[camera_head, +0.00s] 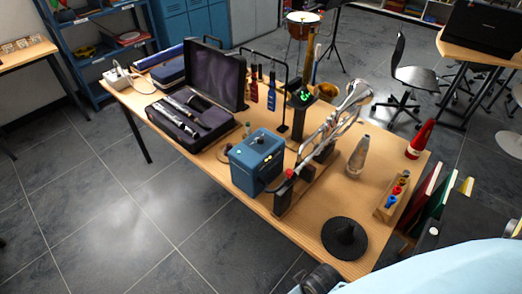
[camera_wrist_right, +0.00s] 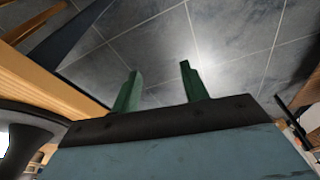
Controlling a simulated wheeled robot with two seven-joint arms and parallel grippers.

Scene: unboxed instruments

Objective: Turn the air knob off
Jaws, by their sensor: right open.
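No part that I can clearly make out as the air knob shows. A blue box (camera_head: 257,163) stands upright near the front edge of the table, with small pale and yellow details on it too small to read. Behind it, a dark post-like device (camera_head: 301,99) shows green lights on top. My right gripper (camera_wrist_right: 160,68) is open and empty in the right wrist view, its two green fingers apart above the grey floor. It is not clearly visible in the head view. My left gripper is in neither view.
Floor in front is clear.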

